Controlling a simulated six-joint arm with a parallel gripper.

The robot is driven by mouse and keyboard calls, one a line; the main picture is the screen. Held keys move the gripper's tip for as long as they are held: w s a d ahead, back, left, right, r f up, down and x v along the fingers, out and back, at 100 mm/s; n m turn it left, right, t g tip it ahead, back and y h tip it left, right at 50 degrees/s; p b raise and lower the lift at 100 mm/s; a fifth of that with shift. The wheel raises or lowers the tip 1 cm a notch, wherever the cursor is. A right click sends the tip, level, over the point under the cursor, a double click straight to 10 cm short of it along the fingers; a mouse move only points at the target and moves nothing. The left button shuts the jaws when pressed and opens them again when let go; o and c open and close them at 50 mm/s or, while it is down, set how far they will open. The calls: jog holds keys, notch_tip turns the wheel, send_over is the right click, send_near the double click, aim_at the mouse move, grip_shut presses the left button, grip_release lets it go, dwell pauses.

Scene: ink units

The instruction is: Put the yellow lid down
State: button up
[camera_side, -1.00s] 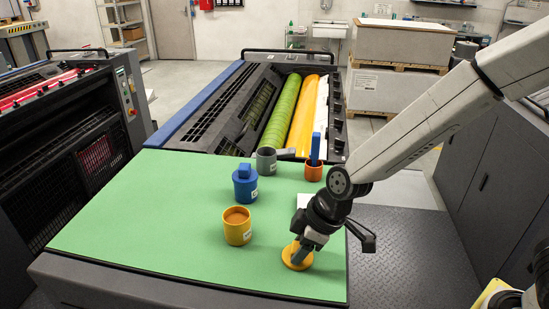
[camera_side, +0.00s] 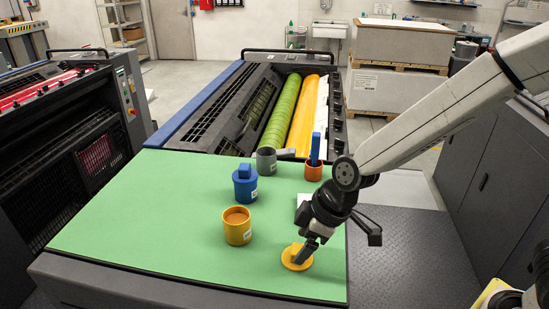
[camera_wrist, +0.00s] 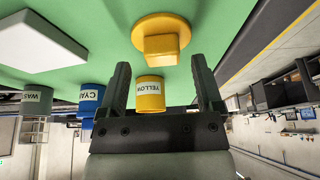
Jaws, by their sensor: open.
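The yellow lid (camera_side: 296,258) lies flat on the green mat (camera_side: 140,215), near the mat's front right. In the wrist view the lid (camera_wrist: 162,40) shows its square knob, free of the fingers and beyond their tips. My gripper (camera_side: 312,240) is just above and to the right of the lid. In the wrist view its two fingers (camera_wrist: 162,75) are spread apart with nothing between them. The yellow ink can (camera_side: 237,228) stands open left of the lid, with its ink surface visible. It also shows in the wrist view (camera_wrist: 150,98), labelled YELLOW.
A blue can (camera_side: 245,188) with its lid on stands behind the yellow can. A grey mug-like can (camera_side: 266,161) and an orange holder (camera_side: 314,172) with a blue upright piece stand farther back. A white block (camera_wrist: 40,38) sits near my gripper. The mat's left side is clear.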

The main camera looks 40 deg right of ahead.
jog(key=v, duration=1)
jog(key=shift+d, duration=0.1)
dwell(0.6)
jog(key=s+d+f+m+h, duration=0.3)
jog(key=d+f+m, duration=0.6)
jog(key=d, duration=0.5)
notch_tip(320, 180, down, 2)
jog(key=shift+s+f+g, duration=0.1)
jog(key=shift+s+g, duration=0.1)
jog(key=shift+g, duration=0.1)
